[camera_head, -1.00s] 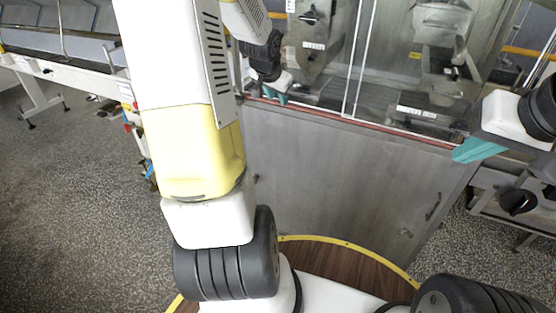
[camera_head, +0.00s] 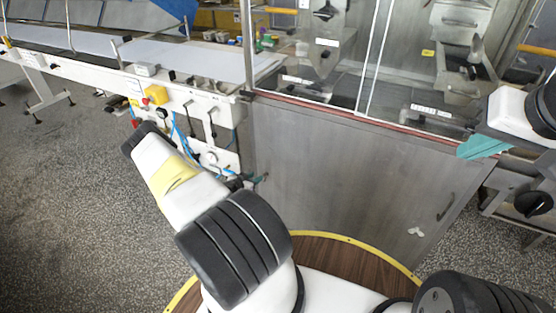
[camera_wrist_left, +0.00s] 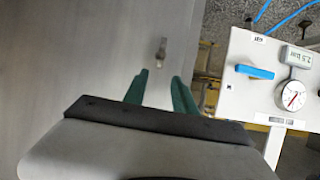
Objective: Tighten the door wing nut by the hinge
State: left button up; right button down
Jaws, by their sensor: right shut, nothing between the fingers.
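A small metal piece that looks like the wing nut (camera_wrist_left: 161,50) sits on the grey steel door (camera_wrist_left: 75,60) in the left wrist view, close to the door's right edge there. My left gripper (camera_wrist_left: 159,78) has its two teal fingers apart, with the piece just beyond the fingertips and nothing between them. In the head view my left gripper (camera_head: 260,179) is low at the left edge of the steel door (camera_head: 340,175), where it hides the nut. The hinge is not clear to see. My right gripper (camera_head: 483,147) is shut and empty at the right, near the door's upper right corner.
A white panel (camera_wrist_left: 240,100) with a blue lever (camera_wrist_left: 255,72) and a pressure gauge (camera_wrist_left: 291,95) stands beside the door's edge. Blue hoses (camera_head: 177,128) hang by the conveyor frame. The door has a dark handle (camera_head: 446,207) at right. Glass panes rise above it.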

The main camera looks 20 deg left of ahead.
aim_at(265, 176)
pick_arm(q)
jog(key=w+f, duration=0.5)
jog(key=w, duration=0.1)
jog(key=shift+d+n+t, duration=0.3)
jog(key=shift+d, duration=0.15)
grip_shut()
